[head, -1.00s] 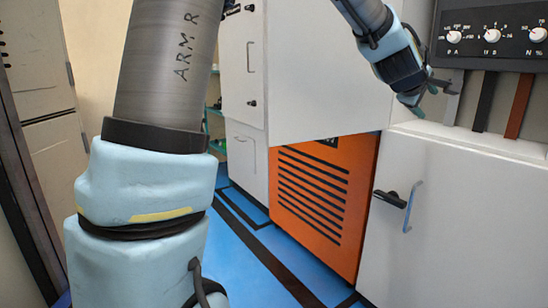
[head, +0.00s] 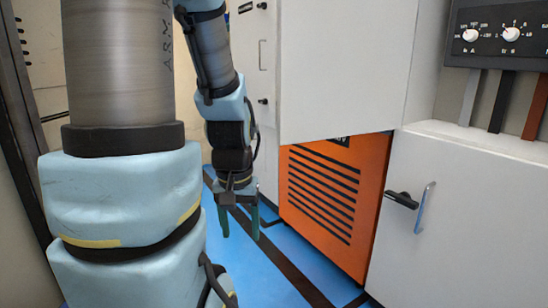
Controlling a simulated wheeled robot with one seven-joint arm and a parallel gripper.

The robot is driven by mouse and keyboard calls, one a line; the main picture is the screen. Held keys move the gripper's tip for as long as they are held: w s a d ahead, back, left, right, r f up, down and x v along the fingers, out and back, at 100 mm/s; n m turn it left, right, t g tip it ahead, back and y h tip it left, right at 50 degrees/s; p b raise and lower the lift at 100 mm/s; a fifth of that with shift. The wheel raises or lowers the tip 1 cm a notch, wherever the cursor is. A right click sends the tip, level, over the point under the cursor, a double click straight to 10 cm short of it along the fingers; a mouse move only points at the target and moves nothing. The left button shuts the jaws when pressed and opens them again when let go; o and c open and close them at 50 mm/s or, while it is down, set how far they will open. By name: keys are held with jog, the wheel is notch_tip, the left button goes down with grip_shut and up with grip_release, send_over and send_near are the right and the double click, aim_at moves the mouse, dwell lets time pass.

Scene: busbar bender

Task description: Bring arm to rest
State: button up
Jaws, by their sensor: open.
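My gripper (head: 239,226) hangs down in the head view, right of the large near links of my arm. Its two dark green fingers point at the floor and stand apart, with nothing between them. It is in the air in front of the lower cabinets, left of the orange panel, and seems to touch nothing. The near arm links hide part of the left side of the view.
An orange slatted panel (head: 335,205) sits low in the middle. A white cabinet door (head: 465,225) with a handle (head: 425,207) is at the right, below a black knob panel (head: 502,34) and several coloured bars. Blue floor (head: 275,270) with dark stripes is open below.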

notch_tip(320, 180, up, 27)
jog(key=p, duration=2.5)
jog(key=shift+w+d+f, duration=0.15)
jog(key=shift+w+d, duration=0.05)
jog(key=shift+w, duration=0.1)
jog(key=shift+c, duration=0.4)
